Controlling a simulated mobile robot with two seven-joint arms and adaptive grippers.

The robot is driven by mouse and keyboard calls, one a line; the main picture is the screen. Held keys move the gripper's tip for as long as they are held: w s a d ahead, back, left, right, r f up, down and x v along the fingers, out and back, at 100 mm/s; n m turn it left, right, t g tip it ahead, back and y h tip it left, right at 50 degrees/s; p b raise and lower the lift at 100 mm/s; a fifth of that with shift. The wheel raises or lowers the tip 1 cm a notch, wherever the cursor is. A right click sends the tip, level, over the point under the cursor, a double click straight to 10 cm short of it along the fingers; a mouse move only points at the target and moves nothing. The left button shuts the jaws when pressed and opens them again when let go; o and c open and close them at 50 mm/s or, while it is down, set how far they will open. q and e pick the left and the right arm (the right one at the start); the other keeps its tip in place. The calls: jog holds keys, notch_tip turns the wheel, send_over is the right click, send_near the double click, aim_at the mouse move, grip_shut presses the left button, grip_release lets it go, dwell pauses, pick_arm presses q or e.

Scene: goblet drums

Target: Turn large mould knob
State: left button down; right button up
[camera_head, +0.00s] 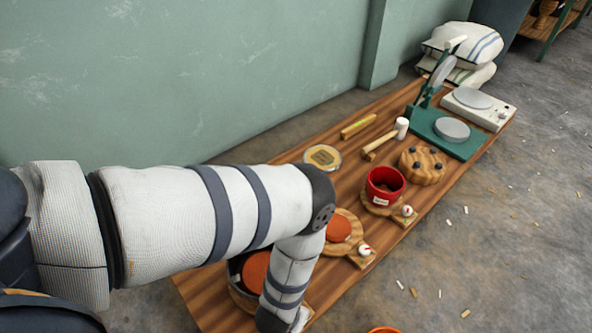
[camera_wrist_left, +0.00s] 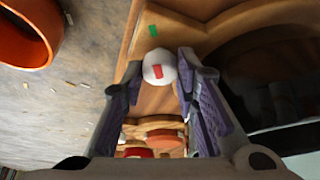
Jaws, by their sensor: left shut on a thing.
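The white large mould knob (camera_wrist_left: 159,67) with a red mark sits on a wooden base (camera_wrist_left: 215,28) in the left wrist view. A green mark (camera_wrist_left: 153,31) lies on the wood just beyond it. My left gripper (camera_wrist_left: 160,63) has a finger on each side of the knob and is shut on it. The large dark mould (camera_wrist_left: 285,90) stands to the right of the knob. In the head view its orange filling (camera_head: 256,271) shows partly behind my left arm, which hides the knob and most of the gripper. My right gripper is not in view.
Along the wooden bench (camera_head: 335,293) stand a smaller mould (camera_head: 338,228) with its own knob (camera_head: 364,249), a red pot (camera_head: 386,183), a mallet (camera_head: 402,127) and a green press (camera_head: 450,143). An orange bowl (camera_wrist_left: 28,35) stands on the floor left of the gripper.

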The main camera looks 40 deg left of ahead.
pick_arm(q)
jog(key=shift+m, duration=0.4)
jog(key=c, duration=1.3)
grip_release()
